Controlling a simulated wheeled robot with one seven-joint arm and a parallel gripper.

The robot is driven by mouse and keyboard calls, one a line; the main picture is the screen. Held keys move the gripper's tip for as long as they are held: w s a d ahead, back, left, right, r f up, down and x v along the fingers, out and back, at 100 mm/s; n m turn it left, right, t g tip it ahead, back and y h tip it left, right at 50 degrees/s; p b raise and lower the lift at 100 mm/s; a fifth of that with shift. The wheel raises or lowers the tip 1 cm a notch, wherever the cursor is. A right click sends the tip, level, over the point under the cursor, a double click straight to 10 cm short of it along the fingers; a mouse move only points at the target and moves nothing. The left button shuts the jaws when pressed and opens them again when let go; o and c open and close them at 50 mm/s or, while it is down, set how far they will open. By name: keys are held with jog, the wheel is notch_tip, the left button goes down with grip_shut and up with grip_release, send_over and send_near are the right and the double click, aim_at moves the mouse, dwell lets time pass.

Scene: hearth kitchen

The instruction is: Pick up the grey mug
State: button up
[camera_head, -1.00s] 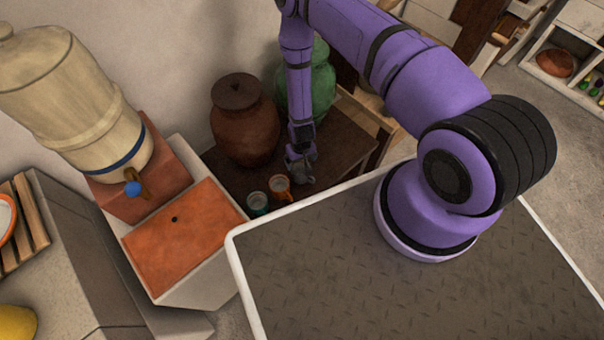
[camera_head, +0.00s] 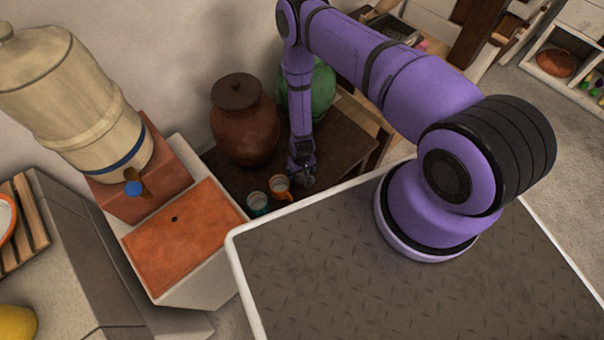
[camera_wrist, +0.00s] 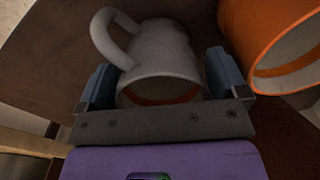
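The grey mug (camera_wrist: 165,55) shows in the wrist view with its handle at the upper left and its orange-brown inside facing me. My gripper (camera_wrist: 165,85) is open, with one blue-grey finger on each side of the mug. The fingers are close to its walls, and I see no clear grip. In the head view my gripper (camera_head: 304,178) is low over the dark wooden table (camera_head: 340,150), and it mostly hides the grey mug there.
An orange mug (camera_head: 280,188) stands close to the left of my gripper; it also shows in the wrist view (camera_wrist: 275,45). A teal mug (camera_head: 257,204) is beyond it. A brown jar (camera_head: 245,125) and green jar (camera_head: 318,95) stand behind.

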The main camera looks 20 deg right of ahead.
jog(key=c, duration=0.6)
